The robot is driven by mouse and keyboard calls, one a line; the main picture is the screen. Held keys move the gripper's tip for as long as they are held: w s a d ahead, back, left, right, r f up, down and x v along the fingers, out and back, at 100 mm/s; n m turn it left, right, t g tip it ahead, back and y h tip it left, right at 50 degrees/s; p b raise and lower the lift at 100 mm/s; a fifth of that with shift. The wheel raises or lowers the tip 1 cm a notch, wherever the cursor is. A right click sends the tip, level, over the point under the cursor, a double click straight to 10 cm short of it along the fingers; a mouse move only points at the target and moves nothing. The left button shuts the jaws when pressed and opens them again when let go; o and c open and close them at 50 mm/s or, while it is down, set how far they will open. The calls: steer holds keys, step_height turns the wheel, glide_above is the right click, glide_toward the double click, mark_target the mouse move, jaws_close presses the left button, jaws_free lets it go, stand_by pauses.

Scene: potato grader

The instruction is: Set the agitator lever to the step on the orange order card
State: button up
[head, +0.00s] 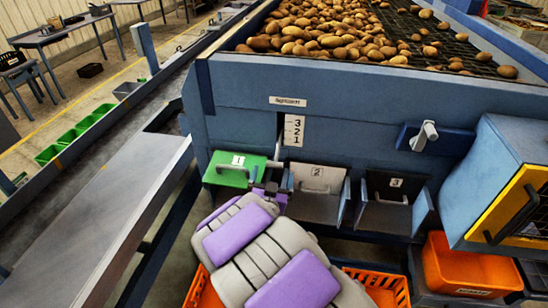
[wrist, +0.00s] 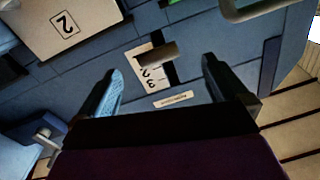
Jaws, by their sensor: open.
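The agitator lever (wrist: 157,53) shows in the wrist view as a short greyish bar sticking out of a dark slot beside the white number scale (wrist: 148,68). The picture is upside down there; 3 and 2 are readable, and the bar lies near the low end, by the 1. In the head view the scale (head: 294,131) reads 3, 2, 1 from top to bottom. My gripper (wrist: 162,80) is open and empty, its fingers on either side of the lever in the picture; contact cannot be told. In the head view my arm partly hides the area below the slot. No orange order card is visible.
Below the scale are a green flap marked 1 (head: 234,170), a bin marked 2 (head: 316,190) and a bin marked 3 (head: 392,200), with handles. A grey handle (head: 424,135) sticks out right. An orange crate (head: 470,270) stands lower right. Potatoes (head: 320,30) lie above.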

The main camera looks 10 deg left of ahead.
mark_target(277, 166)
steer(key=w, duration=0.4)
steer(key=shift+w+d+r, duration=0.1)
steer(key=shift+w, duration=0.3)
steer(key=w, duration=0.1)
steer(key=w+a, duration=0.1)
steer(key=w, duration=0.1)
steer(key=shift+w+a, duration=0.4)
steer(key=shift+w+d, duration=0.1)
steer(key=shift+w, duration=0.2)
steer(key=shift+d, duration=0.35)
steer(key=shift+a, duration=0.3)
steer(key=c, duration=1.4)
